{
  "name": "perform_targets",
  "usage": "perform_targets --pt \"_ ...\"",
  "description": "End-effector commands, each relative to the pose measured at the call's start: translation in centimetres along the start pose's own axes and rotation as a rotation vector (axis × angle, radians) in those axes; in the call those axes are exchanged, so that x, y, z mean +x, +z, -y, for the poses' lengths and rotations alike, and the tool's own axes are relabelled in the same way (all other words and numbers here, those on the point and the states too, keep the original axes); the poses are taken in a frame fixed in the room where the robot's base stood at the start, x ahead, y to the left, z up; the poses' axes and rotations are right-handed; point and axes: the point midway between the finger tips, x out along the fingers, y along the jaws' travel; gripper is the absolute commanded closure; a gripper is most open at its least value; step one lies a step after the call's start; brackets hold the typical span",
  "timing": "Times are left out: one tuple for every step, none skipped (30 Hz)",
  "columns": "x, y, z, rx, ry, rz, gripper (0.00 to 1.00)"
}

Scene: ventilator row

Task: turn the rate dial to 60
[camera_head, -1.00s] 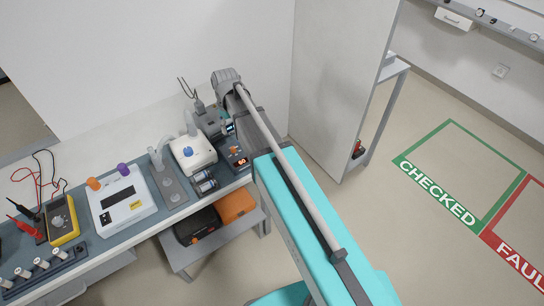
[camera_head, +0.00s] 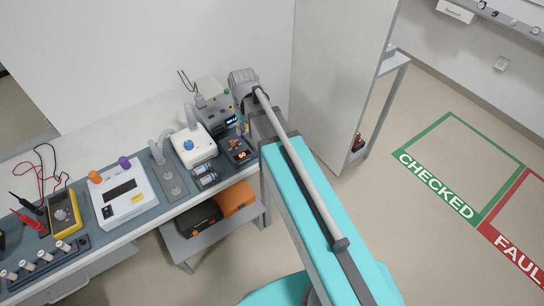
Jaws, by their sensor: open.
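A small dark box (camera_head: 236,153) near the right end of the bench carries an orange dial (camera_head: 234,143) and a lit orange readout (camera_head: 241,155). The readout's digits are too small to read surely, and so is the dial's pointer. Behind it stands a grey unit (camera_head: 213,105) with a pale blue lit screen (camera_head: 231,120) and small coloured knobs. My arm comes in from the lower right and its grey joint is just behind and right of the dark box. I cannot make out my gripper; my arm seems to hide it.
Left of the box are two small cylinders (camera_head: 204,176), a white unit with a blue knob (camera_head: 194,145), a white scale-like device (camera_head: 122,195) and a yellow meter (camera_head: 64,213). Orange (camera_head: 235,197) and black cases sit on a lower shelf. A tall pale panel (camera_head: 340,80) stands close on the right.

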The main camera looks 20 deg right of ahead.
Motion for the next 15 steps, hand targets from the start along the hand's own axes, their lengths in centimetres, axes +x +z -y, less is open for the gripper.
perform_targets --pt "0.4 1.0 -0.1 0.016 0.001 0.000 0.35" --pt "0.5 1.4 -0.2 0.026 0.002 0.000 0.35" --pt "0.6 1.9 -0.3 0.041 0.003 -0.001 0.35" --pt "0.8 2.3 -0.3 0.051 0.004 -0.001 0.35" --pt "0.9 2.7 -0.4 0.061 0.004 -0.001 0.35" --pt "1.0 3.3 -0.5 0.075 0.005 -0.001 0.35" --pt "1.1 3.7 -0.6 0.086 0.006 -0.001 0.35" --pt "1.2 4.1 -0.7 0.097 0.007 -0.002 0.35" --pt "1.4 4.6 -0.8 0.110 0.008 -0.002 0.35" --pt "1.5 5.0 -0.9 0.122 0.008 -0.002 0.35" --pt "1.6 5.4 -0.9 0.132 0.009 -0.002 0.35" --pt "1.7 5.9 -1.0 0.145 0.010 -0.002 0.35" --pt "1.9 6.3 -1.1 0.156 0.011 -0.003 0.35" --pt "2.0 6.7 -1.1 0.167 0.011 -0.003 0.35" --pt "2.1 7.3 -1.2 0.180 0.012 -0.003 0.35"
